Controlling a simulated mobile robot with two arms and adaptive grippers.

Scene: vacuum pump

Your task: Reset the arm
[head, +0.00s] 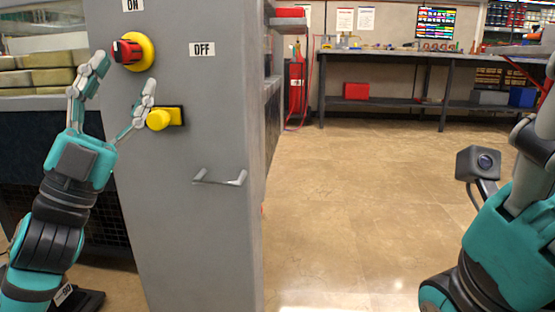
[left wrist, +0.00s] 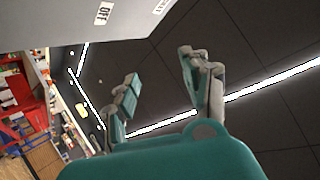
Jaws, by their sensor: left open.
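My left gripper (head: 122,82) is open and empty in the head view, its fingers spread upward in front of the grey panel (head: 215,130). Its left finger is left of the red switch (head: 126,51) on a yellow round base. Its right finger tip is just above the yellow knob (head: 158,120); I cannot tell whether they touch. In the left wrist view the open fingers (left wrist: 160,95) point up toward the dark ceiling with nothing between them. My right arm shows at the right edge of the head view; its fingers are not clearly in view.
The panel carries an ON label (head: 132,5), an OFF label (head: 202,49) and a grey handle (head: 220,178). Open floor (head: 340,200) lies to the right. A workbench (head: 400,55) with a red bin (head: 355,90) stands at the back. A fire extinguisher (head: 296,80) is beyond the panel.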

